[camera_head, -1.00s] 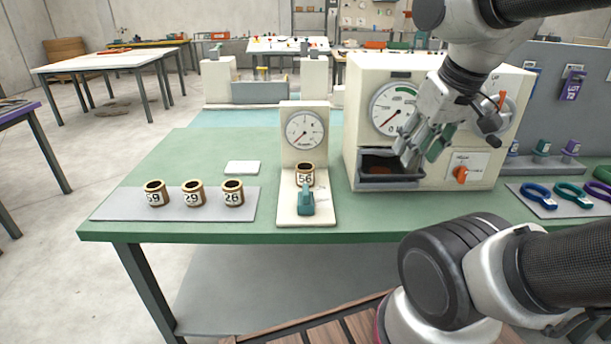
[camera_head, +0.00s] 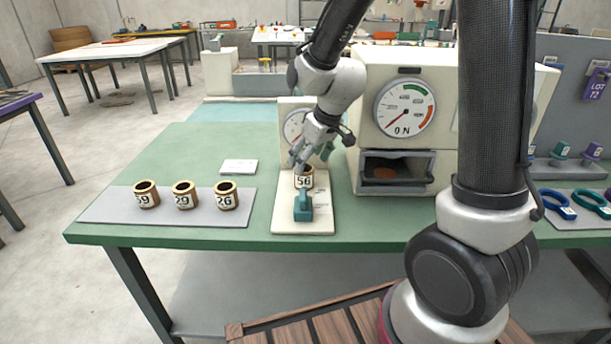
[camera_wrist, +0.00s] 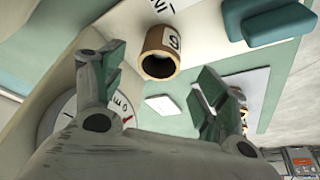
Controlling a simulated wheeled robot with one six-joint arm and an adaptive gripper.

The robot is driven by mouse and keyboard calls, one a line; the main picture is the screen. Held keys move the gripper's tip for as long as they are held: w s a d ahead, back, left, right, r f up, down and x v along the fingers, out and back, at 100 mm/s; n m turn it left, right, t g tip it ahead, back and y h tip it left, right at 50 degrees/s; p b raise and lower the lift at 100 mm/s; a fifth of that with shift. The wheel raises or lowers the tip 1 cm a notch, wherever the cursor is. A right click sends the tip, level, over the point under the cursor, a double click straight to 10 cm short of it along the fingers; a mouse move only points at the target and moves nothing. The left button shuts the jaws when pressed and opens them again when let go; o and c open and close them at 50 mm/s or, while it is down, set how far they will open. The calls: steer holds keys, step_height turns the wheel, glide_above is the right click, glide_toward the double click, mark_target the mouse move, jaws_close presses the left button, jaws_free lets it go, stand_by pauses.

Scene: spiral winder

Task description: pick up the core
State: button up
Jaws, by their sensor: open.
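A brown, ringed core with a white label reading 56 (camera_head: 304,178) stands upright on the cream base of the small dial gauge. It also shows in the wrist view (camera_wrist: 158,62), beyond and between my fingers. My gripper (camera_head: 310,158) is open just above and behind this core, and its fingers are apart from each other. Whether a finger touches the core I cannot tell. Three more cores, labelled 59 (camera_head: 146,195), 29 (camera_head: 185,195) and 26 (camera_head: 227,195), stand in a row on the grey mat (camera_head: 110,208) at the left.
A teal clamp (camera_head: 303,207) sits on the gauge base (camera_head: 320,222) in front of the core. The cream machine (camera_head: 450,75) with an open drawer (camera_head: 400,189) stands right of it. A white card (camera_head: 239,166) lies at the left. Coloured rings (camera_head: 558,204) lie at far right.

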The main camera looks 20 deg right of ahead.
mark_target(304, 175)
steer(key=x, duration=0.7)
steer(key=shift+s+d+f, duration=0.15)
steer(key=shift+s, duration=0.05)
steer(key=c, duration=1)
